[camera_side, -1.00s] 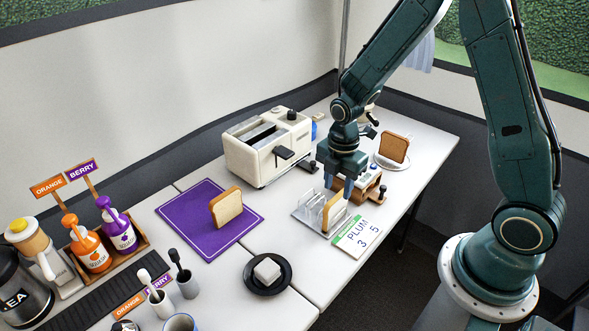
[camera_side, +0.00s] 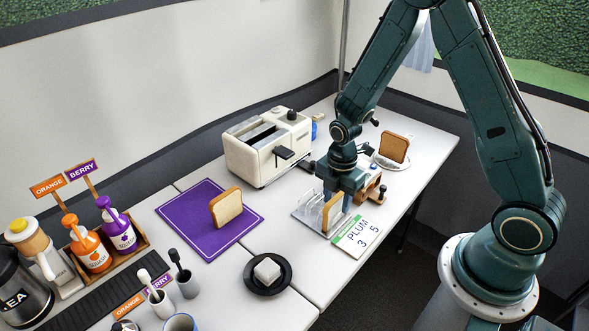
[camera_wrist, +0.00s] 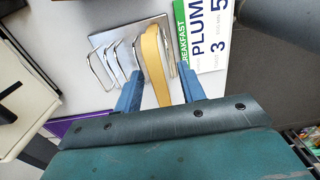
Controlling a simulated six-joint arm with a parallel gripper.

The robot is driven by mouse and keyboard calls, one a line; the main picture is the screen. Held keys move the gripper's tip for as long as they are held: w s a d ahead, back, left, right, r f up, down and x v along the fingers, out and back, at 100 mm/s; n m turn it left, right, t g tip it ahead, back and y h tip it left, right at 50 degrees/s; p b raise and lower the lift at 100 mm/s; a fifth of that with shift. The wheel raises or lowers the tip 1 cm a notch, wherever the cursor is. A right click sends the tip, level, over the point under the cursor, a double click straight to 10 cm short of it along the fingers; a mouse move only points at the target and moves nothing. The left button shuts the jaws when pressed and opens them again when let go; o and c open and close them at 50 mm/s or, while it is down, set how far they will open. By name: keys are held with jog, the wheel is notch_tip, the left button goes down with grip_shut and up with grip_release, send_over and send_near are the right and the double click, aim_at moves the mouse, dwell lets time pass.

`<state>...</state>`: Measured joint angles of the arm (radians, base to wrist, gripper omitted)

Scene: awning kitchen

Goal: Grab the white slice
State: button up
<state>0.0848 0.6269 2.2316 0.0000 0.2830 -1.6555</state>
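A pale bread slice (camera_side: 333,211) stands upright in a wire toast rack (camera_side: 305,213). In the wrist view the slice (camera_wrist: 155,62) shows its narrow edge, beside the empty loops of the rack (camera_wrist: 100,68). My gripper (camera_side: 344,196) is low over the rack and hides part of the slice. In the wrist view my gripper (camera_wrist: 159,90) is open, with one blue finger on each side of the slice. Gaps show between the fingers and the slice.
A breakfast card (camera_side: 357,236) lies beside the rack. Another slice (camera_side: 227,207) stands on a purple mat (camera_side: 190,222). A browner slice (camera_side: 394,147) is on a plate at the back right. A cream toaster (camera_side: 262,160) stands behind. A black dish (camera_side: 257,287) is in front.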

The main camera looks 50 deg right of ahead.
jog(key=c, duration=0.9)
jog(key=shift+o, duration=0.2)
jog(key=shift+r, duration=0.1)
notch_tip(320, 180, up, 20)
dwell(0.4)
dwell(0.4)
